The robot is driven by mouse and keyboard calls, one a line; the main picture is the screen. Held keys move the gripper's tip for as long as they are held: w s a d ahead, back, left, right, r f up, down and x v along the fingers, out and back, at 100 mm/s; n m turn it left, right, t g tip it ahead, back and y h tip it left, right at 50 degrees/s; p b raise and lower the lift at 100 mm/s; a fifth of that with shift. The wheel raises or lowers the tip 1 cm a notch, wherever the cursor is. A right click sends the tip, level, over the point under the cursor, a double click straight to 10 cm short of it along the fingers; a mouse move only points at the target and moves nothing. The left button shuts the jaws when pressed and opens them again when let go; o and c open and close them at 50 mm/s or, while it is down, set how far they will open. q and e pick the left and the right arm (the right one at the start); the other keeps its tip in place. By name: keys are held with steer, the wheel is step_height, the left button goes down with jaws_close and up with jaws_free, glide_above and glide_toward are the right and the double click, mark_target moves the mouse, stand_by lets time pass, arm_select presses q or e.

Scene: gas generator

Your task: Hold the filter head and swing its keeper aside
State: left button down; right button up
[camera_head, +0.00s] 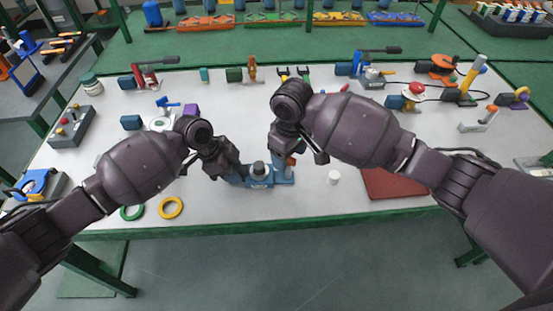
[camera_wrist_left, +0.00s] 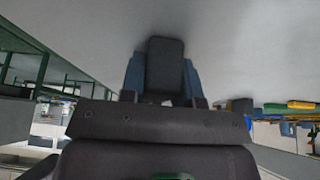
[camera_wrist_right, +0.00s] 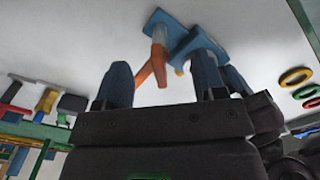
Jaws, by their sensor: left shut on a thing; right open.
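The blue filter fixture (camera_head: 259,183) stands near the front edge of the table, with a dark round top. My left gripper (camera_head: 236,175) is beside it on the left. In the left wrist view the gripper is shut on a dark block, which I take as the filter head (camera_wrist_left: 165,66), between its blue fingers. The orange keeper (camera_wrist_right: 155,62) shows in the right wrist view, next to the blue plates; it also shows in the head view (camera_head: 291,161). My right gripper (camera_wrist_right: 160,75) is open, with the keeper between its fingers in the picture; I see no clear contact.
A white cap (camera_head: 334,177) and a dark red mat (camera_head: 394,183) lie to the right. A yellow ring (camera_head: 171,208) and a green ring (camera_head: 132,212) lie at the front left. Several tools and fittings stand along the back of the table.

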steer(key=shift+r, duration=3.2)
arm_select(q)
steer(key=c, duration=0.8)
jaws_free()
steer(key=v, duration=1.2)
steer(key=shift+a, duration=0.1)
arm_select(e)
steer(key=shift+a, duration=0.1)
